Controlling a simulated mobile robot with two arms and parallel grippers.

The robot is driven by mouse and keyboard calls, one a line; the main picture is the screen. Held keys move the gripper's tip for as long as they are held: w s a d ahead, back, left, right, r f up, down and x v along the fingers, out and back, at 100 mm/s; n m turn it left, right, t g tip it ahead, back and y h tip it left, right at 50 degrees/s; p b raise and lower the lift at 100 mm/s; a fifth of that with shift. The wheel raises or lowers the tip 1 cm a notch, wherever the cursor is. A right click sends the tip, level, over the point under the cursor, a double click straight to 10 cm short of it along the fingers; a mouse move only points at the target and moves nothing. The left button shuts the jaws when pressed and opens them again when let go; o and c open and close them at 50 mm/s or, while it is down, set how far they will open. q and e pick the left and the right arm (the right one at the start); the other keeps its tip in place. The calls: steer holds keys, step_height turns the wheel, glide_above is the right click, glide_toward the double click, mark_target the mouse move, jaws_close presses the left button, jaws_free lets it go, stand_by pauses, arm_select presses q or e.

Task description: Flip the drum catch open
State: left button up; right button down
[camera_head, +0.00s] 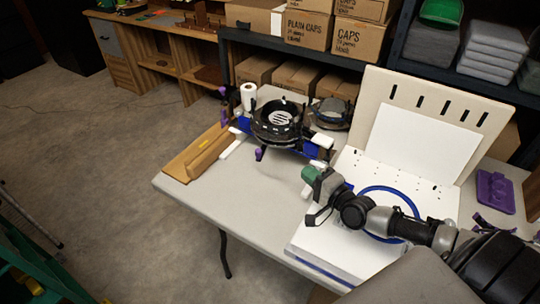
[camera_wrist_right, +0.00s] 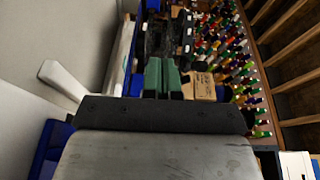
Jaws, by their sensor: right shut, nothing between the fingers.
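A round black drum machine (camera_head: 278,128) with blue and white parts at its base stands on the table, towards its back edge. A small purple part (camera_head: 259,154) shows at its lower front. I cannot make out which part is the catch. My right gripper (camera_head: 308,173) has green fingertips, which are together and empty. It is over the table, in front and to the right of the drum, apart from it. The right wrist view shows the green fingers (camera_wrist_right: 163,78) shut, with dark machine parts (camera_wrist_right: 163,35) beyond them. My left gripper is not in view.
The pale table (camera_head: 215,187) is clear at its front left. A white panel (camera_head: 422,137) stands at right. Boxes (camera_head: 307,28) fill the shelf behind. Colourful spools (camera_wrist_right: 228,60) show in the wrist view.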

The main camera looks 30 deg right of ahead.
steer(key=shift+w, duration=0.1)
glide_toward(262, 147)
step_height(262, 147, up, 3)
steer(key=shift+w+a+f+p, duration=0.1)
steer(key=shift+w+a+p, duration=0.1)
steer(key=shift+w+a, duration=0.55)
steer(key=shift+w+a+f+p, duration=0.15)
steer(key=shift+w+a, duration=0.55)
steer(key=shift+a, duration=0.05)
